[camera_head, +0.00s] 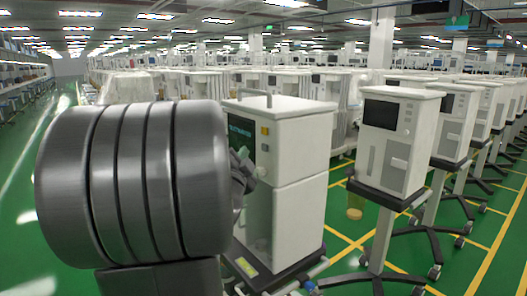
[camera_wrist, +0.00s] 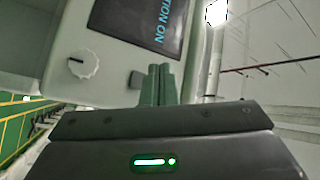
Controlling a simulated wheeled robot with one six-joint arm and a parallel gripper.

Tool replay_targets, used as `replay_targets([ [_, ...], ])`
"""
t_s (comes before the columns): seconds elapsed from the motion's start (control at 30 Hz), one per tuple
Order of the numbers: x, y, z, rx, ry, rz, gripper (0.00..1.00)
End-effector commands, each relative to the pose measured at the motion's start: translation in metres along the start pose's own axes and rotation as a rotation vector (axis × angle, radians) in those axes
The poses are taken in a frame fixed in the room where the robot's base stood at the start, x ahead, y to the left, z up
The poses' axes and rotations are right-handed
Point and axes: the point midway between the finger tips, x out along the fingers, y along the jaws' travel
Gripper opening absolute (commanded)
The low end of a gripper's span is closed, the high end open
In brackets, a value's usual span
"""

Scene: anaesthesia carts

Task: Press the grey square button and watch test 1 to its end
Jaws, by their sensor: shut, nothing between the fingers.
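The anaesthesia cart (camera_head: 300,140) in front of me is a white box with a dark screen (camera_head: 242,133) on its front. In the wrist view the screen (camera_wrist: 140,22) shows cyan letters ending in "TION ON". A small grey button (camera_wrist: 134,80) sits on the white panel below the screen, just left of my fingertips. My gripper (camera_wrist: 160,70) is shut and empty, its fingers close to the panel. I cannot tell whether they touch it. In the head view my arm hides the lower front of the cart and most of my gripper.
A white knob (camera_wrist: 84,65) is on the panel, left of the button. A yellow square (camera_head: 265,130) is beside the screen. Another cart (camera_head: 385,145) on a wheeled stand is to the right, with rows of carts behind. Green floor with yellow lines shows between them.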

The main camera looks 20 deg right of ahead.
Motion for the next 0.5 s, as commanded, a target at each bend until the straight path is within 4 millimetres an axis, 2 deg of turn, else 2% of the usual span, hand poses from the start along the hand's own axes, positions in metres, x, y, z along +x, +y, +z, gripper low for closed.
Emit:
replay_targets([
  [0.2,0.017,0.016,-0.011,0.001,0.002,0.001,0.00],
  [0.5,0.024,0.018,-0.018,0.000,0.000,0.002,0.00],
])
